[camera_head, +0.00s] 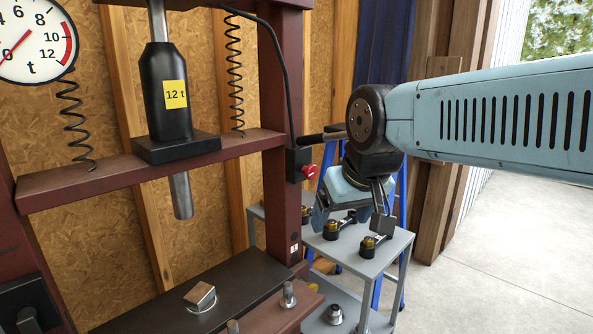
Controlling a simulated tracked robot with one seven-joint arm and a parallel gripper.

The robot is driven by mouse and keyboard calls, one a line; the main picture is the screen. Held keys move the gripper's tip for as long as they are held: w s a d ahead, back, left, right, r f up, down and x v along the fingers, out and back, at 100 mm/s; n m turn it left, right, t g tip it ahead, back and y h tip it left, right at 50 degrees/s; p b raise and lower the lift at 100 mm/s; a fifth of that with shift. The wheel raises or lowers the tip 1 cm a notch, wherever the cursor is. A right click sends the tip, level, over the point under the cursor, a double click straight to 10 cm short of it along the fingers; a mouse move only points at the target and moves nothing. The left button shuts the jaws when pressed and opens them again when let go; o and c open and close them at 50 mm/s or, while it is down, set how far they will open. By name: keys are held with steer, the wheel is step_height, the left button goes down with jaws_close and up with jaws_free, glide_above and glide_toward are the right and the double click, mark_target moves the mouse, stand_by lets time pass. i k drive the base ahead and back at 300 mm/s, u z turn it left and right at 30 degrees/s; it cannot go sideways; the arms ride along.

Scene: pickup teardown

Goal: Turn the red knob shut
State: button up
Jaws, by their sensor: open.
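The red knob (309,172) is small and sits on a black block (295,163) on the right upright of the dark red press frame (279,120). How far it is turned cannot be told. My gripper (351,221) is to the right of the knob and lower in the picture, pointing down over the grey cart. It is open, and its fingers are apart from the knob. Nothing shows clearly between them. My light blue arm reaches in from the right.
The grey cart (352,258) holds several dark parts with brass-coloured pieces. Open floor (500,265) is at right.

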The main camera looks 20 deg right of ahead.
mark_target(310, 172)
steer(key=z, duration=0.15)
steer(key=k, duration=1.4)
steer(key=u, duration=0.4)
steer(key=i, duration=1)
